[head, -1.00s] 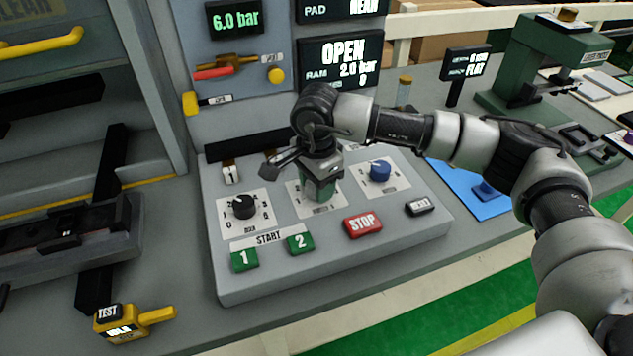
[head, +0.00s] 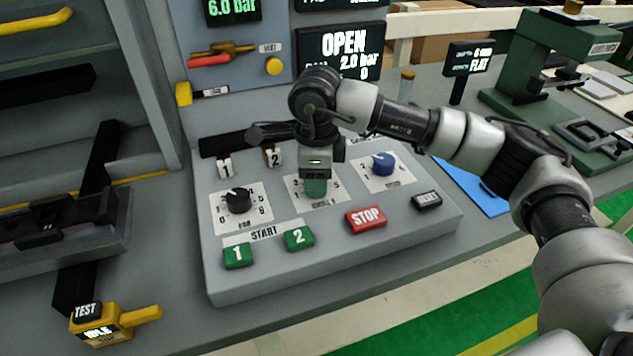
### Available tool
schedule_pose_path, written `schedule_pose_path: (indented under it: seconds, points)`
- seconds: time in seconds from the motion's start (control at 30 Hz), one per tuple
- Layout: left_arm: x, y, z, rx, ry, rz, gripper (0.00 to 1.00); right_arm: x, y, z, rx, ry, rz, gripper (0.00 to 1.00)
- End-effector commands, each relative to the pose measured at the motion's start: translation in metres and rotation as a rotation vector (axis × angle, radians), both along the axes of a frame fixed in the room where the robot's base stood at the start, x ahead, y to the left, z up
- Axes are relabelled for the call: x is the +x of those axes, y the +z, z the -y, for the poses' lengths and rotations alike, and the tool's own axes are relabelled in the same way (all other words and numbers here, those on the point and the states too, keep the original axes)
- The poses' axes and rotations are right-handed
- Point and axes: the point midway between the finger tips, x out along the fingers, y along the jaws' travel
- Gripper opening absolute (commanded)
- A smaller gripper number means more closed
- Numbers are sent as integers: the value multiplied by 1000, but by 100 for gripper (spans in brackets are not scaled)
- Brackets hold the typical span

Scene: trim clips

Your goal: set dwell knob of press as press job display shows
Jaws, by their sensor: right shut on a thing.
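The press control panel (head: 330,250) has a row of three knobs. The middle knob (head: 315,188), green and mostly hidden, sits on a white dial plate with a scale; its small label is blurred. My right gripper (head: 316,177) points down over it, shut on it. The knob's pointer is hidden. A black knob (head: 238,201) is to its left and a blue knob (head: 383,163) to its right. My left gripper is out of view.
Green START buttons 1 (head: 238,255) and 2 (head: 299,239), a red STOP button (head: 365,217) and a black button (head: 427,200) lie in front of the knobs. A yellow TEST box (head: 105,327) stands at the lower left. A blue mat (head: 462,185) lies to the right.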

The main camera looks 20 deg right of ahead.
Motion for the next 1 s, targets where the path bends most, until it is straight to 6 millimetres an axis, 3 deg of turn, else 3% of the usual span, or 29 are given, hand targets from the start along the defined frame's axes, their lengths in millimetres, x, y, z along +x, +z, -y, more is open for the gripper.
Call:
schedule_pose_path:
  seconds: [0.33,0.93,0.97,1.0]
  points:
    - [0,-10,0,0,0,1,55,0,1,0,1,-164,3,20]
    - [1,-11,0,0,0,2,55,1,2,0,1,-200,3,20]
    - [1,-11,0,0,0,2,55,1,2,0,1,-200,3,48]
    - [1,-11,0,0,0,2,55,0,2,0,1,-200,3,55]
